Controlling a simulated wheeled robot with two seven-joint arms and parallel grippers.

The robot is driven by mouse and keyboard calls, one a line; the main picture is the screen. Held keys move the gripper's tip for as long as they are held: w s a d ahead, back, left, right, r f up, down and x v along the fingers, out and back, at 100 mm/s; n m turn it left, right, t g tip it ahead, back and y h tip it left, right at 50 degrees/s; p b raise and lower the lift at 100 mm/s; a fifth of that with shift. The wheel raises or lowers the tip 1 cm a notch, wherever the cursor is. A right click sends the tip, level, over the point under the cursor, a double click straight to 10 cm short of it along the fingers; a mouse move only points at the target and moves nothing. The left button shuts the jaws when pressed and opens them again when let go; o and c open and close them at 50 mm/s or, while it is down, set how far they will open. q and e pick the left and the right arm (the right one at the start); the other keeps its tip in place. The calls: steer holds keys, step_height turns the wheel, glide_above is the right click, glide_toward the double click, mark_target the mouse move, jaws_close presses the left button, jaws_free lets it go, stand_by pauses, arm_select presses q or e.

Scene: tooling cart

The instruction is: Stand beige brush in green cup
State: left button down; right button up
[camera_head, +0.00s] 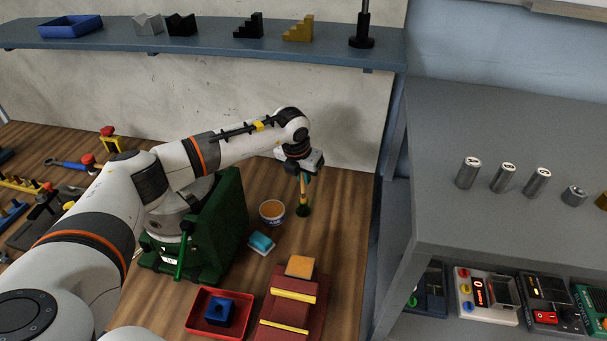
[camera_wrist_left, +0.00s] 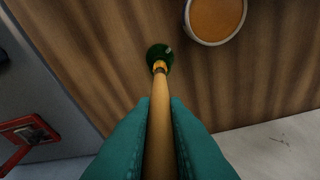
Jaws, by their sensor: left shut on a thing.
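My left gripper (camera_head: 304,174) is shut on the beige brush (camera_head: 303,188), which hangs roughly upright below it over the wooden bench. In the left wrist view the brush handle (camera_wrist_left: 159,135) lies between my two teal fingers (camera_wrist_left: 158,125). At the brush's lower end is a dark green round thing (camera_head: 303,211), which also shows in the left wrist view (camera_wrist_left: 160,56). I cannot tell whether it is the green cup or the brush's own head, or whether it touches the bench. My right gripper is not in view.
A white tub with orange contents (camera_head: 272,212) stands just left of the brush. A teal-topped block (camera_head: 261,243), a large green fixture (camera_head: 222,225), a red tray (camera_head: 193,318) and a dark red stand (camera_head: 272,309) are nearby. Bare bench lies right of the brush.

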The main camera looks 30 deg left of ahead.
arm_select(q)
steer(key=shift+f+b, duration=1.3)
steer(key=shift+f, duration=0.25)
stand_by(1.3)
stand_by(0.3)
steer(key=c, duration=1.4)
jaws_free()
steer(key=shift+o, duration=0.5)
steer(key=o, duration=0.3)
steer(key=shift+o, duration=0.2)
steer(key=shift+r+p, duration=1.8)
steer(key=shift+r, duration=1.25)
